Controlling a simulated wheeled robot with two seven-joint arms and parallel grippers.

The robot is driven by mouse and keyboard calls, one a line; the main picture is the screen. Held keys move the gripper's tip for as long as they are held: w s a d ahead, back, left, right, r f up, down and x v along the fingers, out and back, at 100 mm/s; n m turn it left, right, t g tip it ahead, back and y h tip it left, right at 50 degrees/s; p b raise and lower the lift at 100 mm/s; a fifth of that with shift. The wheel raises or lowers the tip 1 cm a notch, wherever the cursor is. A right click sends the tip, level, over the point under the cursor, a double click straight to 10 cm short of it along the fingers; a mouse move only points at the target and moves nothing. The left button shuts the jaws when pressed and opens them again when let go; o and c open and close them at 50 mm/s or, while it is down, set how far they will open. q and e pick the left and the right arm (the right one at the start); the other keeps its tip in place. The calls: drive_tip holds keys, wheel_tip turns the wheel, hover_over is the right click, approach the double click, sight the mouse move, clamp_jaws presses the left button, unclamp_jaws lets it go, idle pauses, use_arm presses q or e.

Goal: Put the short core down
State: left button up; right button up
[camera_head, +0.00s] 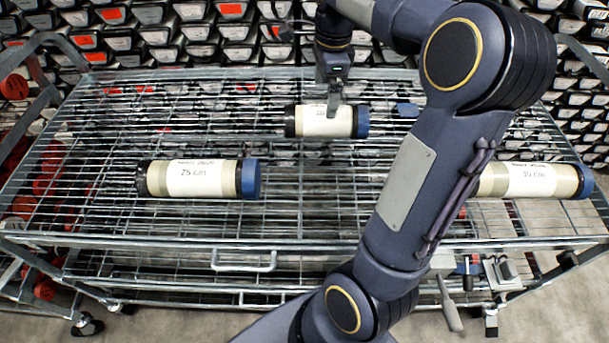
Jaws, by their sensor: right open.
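The short core (345,122) lies on its side on the wire shelf of the cart (290,196), toward the back middle. It has a white label, a dark left end and a blue right cap. My right gripper (334,110) is at the core from above, its fingers pointing down over the label. The jaws are open; whether a finger touches the core cannot be told. A longer core marked 25 cm (200,180) lies at the left, and another marked 30 cm (533,180) lies at the right, partly behind my right arm. My left gripper is not in view.
Racks of stacked core liners (240,30) with orange and white ends fill the back. Bare wire shelf shows between the cores and at the back left. A tool with a grey handle (449,305) hangs at the lower right. My right arm covers the right-middle shelf.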

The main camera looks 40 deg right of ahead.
drive_tip(key=s+a+f+n+t+y, duration=0.1)
drive_tip(key=s+a+f+n+t, duration=0.1)
drive_tip(key=s+a+n, duration=0.6)
drive_tip(key=s+a+f+n+t+y, duration=0.2)
drive_tip(key=s+a+n+t, duration=0.1)
drive_tip(key=s+a+n, duration=0.6)
drive_tip(key=a+n, duration=0.4)
drive_tip(key=n, duration=0.1)
drive_tip(key=shift+a+f, duration=0.15)
drive_tip(key=shift+f, duration=0.25)
drive_tip(key=shift+s, duration=0.15)
